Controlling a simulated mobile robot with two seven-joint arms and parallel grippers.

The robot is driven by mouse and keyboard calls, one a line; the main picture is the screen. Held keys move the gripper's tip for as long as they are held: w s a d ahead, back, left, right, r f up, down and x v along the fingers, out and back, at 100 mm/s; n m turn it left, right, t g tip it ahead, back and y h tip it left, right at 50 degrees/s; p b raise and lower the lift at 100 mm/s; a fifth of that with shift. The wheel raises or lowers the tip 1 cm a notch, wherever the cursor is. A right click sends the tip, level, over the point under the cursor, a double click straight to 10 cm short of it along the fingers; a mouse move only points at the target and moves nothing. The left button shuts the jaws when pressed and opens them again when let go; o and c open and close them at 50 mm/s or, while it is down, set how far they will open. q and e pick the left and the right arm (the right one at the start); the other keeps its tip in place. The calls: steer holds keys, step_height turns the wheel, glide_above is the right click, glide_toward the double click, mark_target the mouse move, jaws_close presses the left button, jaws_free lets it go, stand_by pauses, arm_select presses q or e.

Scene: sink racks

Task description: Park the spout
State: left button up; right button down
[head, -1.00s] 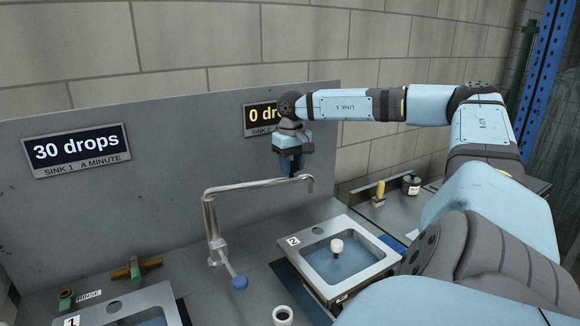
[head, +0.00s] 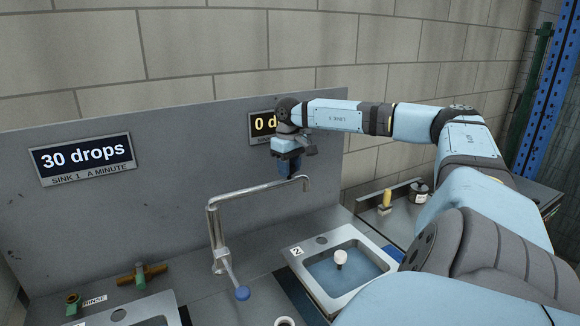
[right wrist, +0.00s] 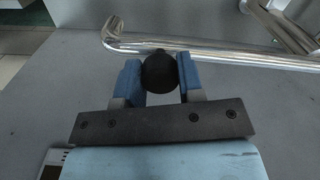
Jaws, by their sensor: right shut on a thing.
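The spout (head: 256,188) is a shiny bent metal tube on an upright post left of sink 2. It reaches right along the grey back panel, and its down-turned tip (head: 307,188) is behind sink 2 in the head view. My right gripper (head: 294,178) is at the spout's outer end. In the right wrist view its two blue fingers are closed on a black round knob (right wrist: 159,72) beside the tube (right wrist: 215,56). Whether the knob joins the tube is hard to see. My left gripper is out of view.
Sink 2 (head: 352,296) holds water and a white-topped plug (head: 340,257). Sink 1 (head: 98,318) is partly cut off at lower left. Signs read "30 drops" (head: 83,159) and "0 d…" (head: 262,124), the latter partly covered by my arm. A green-and-brass valve (head: 141,274) stands behind sink 1.

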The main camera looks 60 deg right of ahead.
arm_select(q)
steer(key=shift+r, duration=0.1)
arm_select(e)
steer(key=shift+d+r, duration=0.1)
steer(key=shift+r, duration=0.05)
steer(key=c, duration=0.8)
jaws_free()
steer(key=shift+w, duration=0.1)
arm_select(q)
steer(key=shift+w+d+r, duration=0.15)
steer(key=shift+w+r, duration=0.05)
arm_select(e)
steer(key=shift+o, duration=0.3)
steer(key=shift+w, duration=0.1)
arm_select(q)
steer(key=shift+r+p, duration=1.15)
steer(key=shift+p, duration=0.05)
arm_select(e)
step_height(320, 180, up, 14)
steer(key=shift+f, duration=0.25)
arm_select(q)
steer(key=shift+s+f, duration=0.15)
